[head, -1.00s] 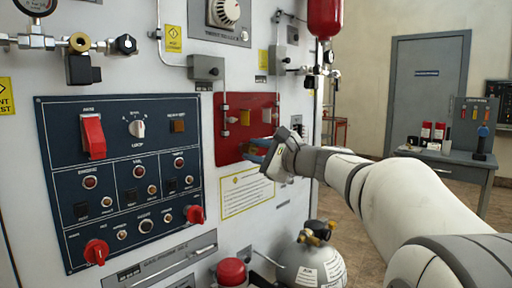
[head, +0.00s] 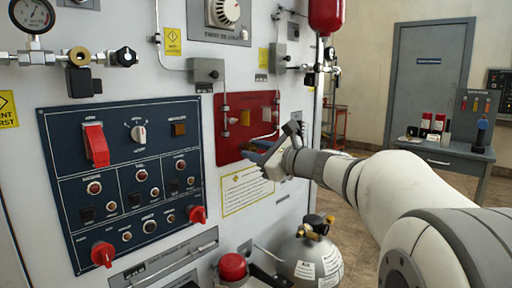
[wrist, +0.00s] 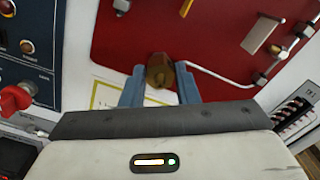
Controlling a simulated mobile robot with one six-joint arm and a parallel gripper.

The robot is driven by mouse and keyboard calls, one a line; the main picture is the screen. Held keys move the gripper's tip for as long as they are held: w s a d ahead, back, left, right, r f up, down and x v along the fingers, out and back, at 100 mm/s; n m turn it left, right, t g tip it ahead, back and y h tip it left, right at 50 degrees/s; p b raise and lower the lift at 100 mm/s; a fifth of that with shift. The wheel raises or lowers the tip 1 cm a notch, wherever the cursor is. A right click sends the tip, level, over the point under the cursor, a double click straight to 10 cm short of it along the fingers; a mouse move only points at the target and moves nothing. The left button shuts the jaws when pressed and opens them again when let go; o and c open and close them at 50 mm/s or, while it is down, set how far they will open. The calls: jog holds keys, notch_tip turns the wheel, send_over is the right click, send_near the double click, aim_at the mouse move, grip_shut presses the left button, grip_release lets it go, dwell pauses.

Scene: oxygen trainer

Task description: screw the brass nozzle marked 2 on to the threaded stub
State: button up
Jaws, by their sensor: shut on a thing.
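My gripper (wrist: 161,88) is shut on a brass nozzle (wrist: 159,66), held between its two blue fingers in the wrist view. No number can be read on the nozzle. The red panel (wrist: 130,40) lies beyond it. A small brass-coloured fitting (wrist: 186,8) sticks up at the top of the wrist view, apart from the nozzle; I cannot tell whether it is the threaded stub. In the head view my gripper (head: 252,157) is in front of the lower right part of the red panel (head: 228,150), and the nozzle cannot be made out there.
A bent thin pipe (wrist: 215,82) and a flat metal lever (wrist: 260,35) are on the panel right of the nozzle. A blue switch panel (head: 130,215) is at the left. A gas cylinder (head: 308,262) stands below my arm. A grey table (head: 455,160) is at the right.

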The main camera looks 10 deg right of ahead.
jog(key=shift+r+m+p, duration=0.15)
jog(key=shift+m+p, duration=0.65)
jog(key=shift+m, duration=0.1)
jog(key=shift+f+m, duration=0.2)
jog(key=shift+m, duration=0.1)
jog(key=shift+r+p, duration=0.1)
jog(key=shift+p, duration=0.2)
jog(key=shift+m+p, duration=0.4)
jog(key=o, duration=1)
jog(key=shift+d, duration=0.1)
